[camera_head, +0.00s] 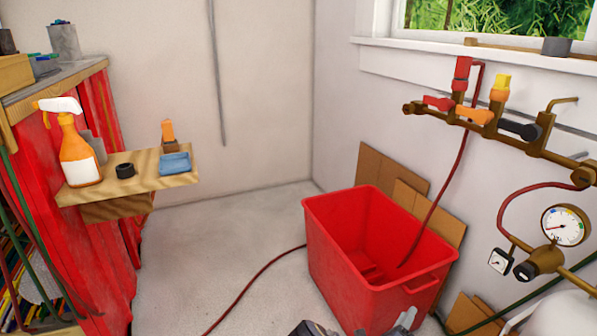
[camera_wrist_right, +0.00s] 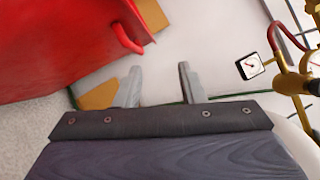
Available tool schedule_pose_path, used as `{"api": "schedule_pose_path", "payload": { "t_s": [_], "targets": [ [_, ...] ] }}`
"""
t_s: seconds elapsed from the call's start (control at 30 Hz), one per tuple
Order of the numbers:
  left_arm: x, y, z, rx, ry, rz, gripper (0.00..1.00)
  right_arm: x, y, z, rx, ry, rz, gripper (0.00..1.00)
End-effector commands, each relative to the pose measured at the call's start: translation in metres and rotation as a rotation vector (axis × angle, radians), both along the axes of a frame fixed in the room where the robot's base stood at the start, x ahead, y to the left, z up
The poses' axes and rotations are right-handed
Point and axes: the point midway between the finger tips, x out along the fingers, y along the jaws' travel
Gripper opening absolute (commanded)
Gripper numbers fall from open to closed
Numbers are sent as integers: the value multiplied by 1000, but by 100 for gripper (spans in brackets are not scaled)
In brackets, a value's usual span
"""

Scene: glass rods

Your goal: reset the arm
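My right gripper (camera_wrist_right: 160,67) shows in the right wrist view with its two grey fingers apart. Nothing is between them. In the head view, a grey finger-like part (camera_head: 405,320) shows at the bottom edge, in front of the red bin (camera_head: 335,255), and most of that arm is cut off. A dark part also shows at the bottom edge left of it, and I cannot tell which part of me it is. In the wrist view the bin's handle (camera_wrist_right: 127,40) is up and left of the fingers, apart from them. I cannot make out my left gripper.
Brass pipework with valves (camera_head: 480,118) and a pressure gauge (camera_head: 563,226) juts from the right wall. A wooden shelf (camera_head: 140,183) at left holds a spray bottle (camera_head: 79,160). A red hose (camera_head: 262,273) lies on the floor.

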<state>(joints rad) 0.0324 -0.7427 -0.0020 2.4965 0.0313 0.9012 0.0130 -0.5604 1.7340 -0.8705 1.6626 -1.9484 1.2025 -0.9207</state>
Motion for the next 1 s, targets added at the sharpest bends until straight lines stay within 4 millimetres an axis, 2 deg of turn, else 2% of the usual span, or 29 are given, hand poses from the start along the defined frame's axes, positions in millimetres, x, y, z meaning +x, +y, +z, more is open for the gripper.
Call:
{"api": "schedule_pose_path", "payload": {
  "t_s": [0.17, 0.27, 0.37, 0.43, 0.53, 0.63, 0.77, 1.0],
  "targets": [
    [0, 0, 0, 0, 0, 0, 36, -22, -36, 25, 173, -118, -184, 36],
    [0, 0, 0, 0, 0, 0, 36, -41, -58, 39, 293, -207, -314, 36],
    [0, 0, 0, 0, 0, 0, 36, -70, -81, 52, 447, -323, -480, 36],
    [0, 0, 0, 0, 0, 0, 36, -97, -95, 60, 580, -431, -626, 36],
    [0, 0, 0, 0, 0, 0, 36, -139, -106, 69, 783, -600, -845, 36],
    [0, 0, 0, 0, 0, 0, 36, -177, -104, 76, 973, -773, -1055, 36],
    [0, 0, 0, 0, 0, 0, 36, -218, -87, 87, 1205, -997, -1317, 36],
    [0, 0, 0, 0, 0, 0, 36, -271, -32, 122, 1591, -1392, -1768, 36]
  ]
}}
